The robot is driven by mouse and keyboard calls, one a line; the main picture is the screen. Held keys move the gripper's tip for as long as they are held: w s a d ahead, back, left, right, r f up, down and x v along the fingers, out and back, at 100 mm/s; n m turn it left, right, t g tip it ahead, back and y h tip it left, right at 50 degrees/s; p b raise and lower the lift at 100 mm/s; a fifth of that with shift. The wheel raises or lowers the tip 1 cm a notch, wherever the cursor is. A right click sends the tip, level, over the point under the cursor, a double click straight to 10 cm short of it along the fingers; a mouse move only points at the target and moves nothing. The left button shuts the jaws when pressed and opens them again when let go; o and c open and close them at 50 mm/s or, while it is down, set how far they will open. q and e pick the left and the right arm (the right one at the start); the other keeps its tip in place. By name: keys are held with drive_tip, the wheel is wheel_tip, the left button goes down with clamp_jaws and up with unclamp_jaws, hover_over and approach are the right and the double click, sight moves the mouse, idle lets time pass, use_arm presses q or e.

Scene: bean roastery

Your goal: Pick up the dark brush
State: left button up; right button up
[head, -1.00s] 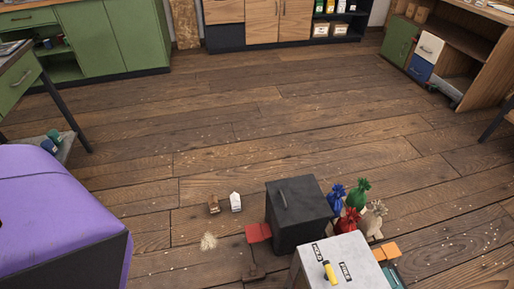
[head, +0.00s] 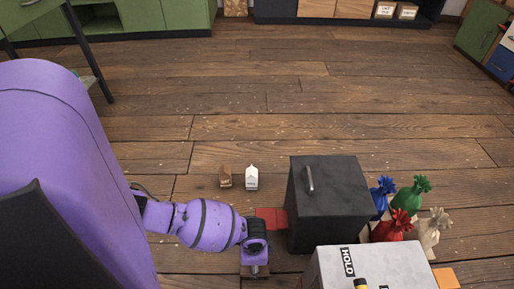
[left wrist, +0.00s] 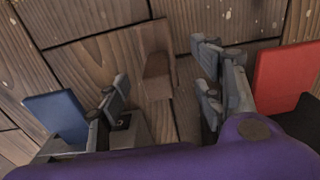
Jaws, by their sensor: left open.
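A small brown object that looks like the dark brush (left wrist: 158,66) lies on the wooden floor in the left wrist view, between the spread fingers of my left gripper (left wrist: 165,72). The fingers are open, and a gap shows on both sides of the object. In the head view my left gripper (head: 255,266) points down at the floor just left of the black bin and hides most of the brush. My right gripper is not in view.
A black lidded bin (head: 325,205) stands right of my left gripper, with a red panel (head: 271,218) beside it. A grey box (head: 375,265) is in front. Colored sacks (head: 413,195) stand right. A brown carton (head: 226,177) and white carton (head: 252,178) stand behind. A blue block (left wrist: 57,114) lies left.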

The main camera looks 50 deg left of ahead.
sight(263, 271)
use_arm(q)
wheel_tip(263, 271, down, 3)
drive_tip(key=shift+r+b, duration=0.1)
drive_tip(key=shift+b, duration=0.6)
wheel_tip(263, 271, down, 4)
drive_tip(key=b, duration=0.2)
drive_tip(key=shift+d+r+b, duration=0.1)
drive_tip(key=shift+r+b, duration=0.1)
drive_tip(key=shift+b, duration=0.1)
drive_tip(key=shift+f, duration=0.2)
drive_tip(key=shift+r, duration=0.1)
drive_tip(key=c, duration=1.3)
drive_tip(key=shift+c, duration=0.4)
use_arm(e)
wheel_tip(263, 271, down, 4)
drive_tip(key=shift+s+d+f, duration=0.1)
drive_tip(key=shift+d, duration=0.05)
use_arm(q)
drive_tip(key=shift+r, duration=0.15)
